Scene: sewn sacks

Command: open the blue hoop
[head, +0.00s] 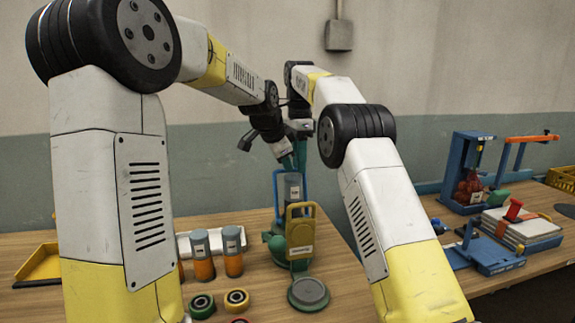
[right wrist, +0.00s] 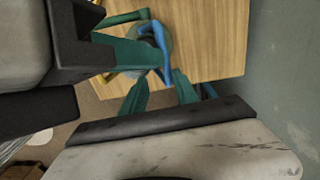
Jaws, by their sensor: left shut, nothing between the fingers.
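The blue hoop (head: 276,190) stands upright around a grey-topped cylinder (head: 293,186) on a green base (head: 276,243) in the head view. It also shows as a blue bar (right wrist: 157,42) in the right wrist view. My left gripper (head: 287,161) is shut and empty, above the hoop's top. My right gripper (head: 301,152) is beside it, also above the hoop. In the right wrist view its green fingers (right wrist: 162,80) stand apart, with the blue bar near their tips. I cannot tell whether they touch it.
A yellow handled plate (head: 300,232) stands just in front of the hoop. A round grey lid (head: 308,292) and several small rings lie in front. A blue frame (head: 468,170) stands on the right table.

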